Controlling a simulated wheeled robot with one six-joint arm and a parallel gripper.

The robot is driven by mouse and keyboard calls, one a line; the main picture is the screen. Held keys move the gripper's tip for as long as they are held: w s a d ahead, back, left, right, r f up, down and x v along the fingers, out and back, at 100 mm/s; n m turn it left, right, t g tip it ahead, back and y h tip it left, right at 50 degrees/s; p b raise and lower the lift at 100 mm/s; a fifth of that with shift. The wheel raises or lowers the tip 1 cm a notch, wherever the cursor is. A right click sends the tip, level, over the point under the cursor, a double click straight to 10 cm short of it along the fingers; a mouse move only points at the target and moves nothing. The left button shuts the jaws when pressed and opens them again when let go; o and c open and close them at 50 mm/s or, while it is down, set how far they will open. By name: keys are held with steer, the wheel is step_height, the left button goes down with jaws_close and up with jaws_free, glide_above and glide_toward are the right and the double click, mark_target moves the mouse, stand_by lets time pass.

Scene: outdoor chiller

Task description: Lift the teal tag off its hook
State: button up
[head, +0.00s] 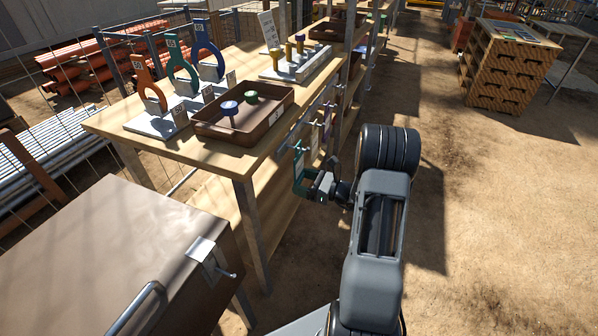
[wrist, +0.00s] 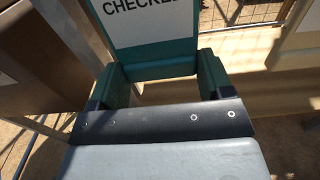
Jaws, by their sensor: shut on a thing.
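The teal tag (head: 298,172) hangs upright at the side of the wooden table, at a hook near its top. In the wrist view the teal tag (wrist: 152,58) fills the upper middle, with a white label reading "CHECKE" before the picture cuts it off. My gripper (head: 318,190) is at the lower part of the tag and shut on it. The wrist view shows dark gripper parts (wrist: 160,120) close below the tag. The hook itself is small, and I cannot tell whether the tag still bears on it.
Other hanging tags, one white (head: 315,141) and one purple (head: 328,124), are just beyond along the table side. A brown tray (head: 262,128) and a grey stand (head: 150,122) with large shackle-like pieces are on the tabletop. A brown box (head: 110,250) is at front left. Open ground lies right.

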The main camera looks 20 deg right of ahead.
steer(key=shift+r, duration=0.5)
steer(key=shift+s+d, duration=0.1)
steer(key=shift+p+v, duration=0.45)
steer(key=shift+v, duration=2.4)
steer(key=shift+f, duration=0.1)
steer(key=o, duration=1.2)
steer(key=c, duration=1.2)
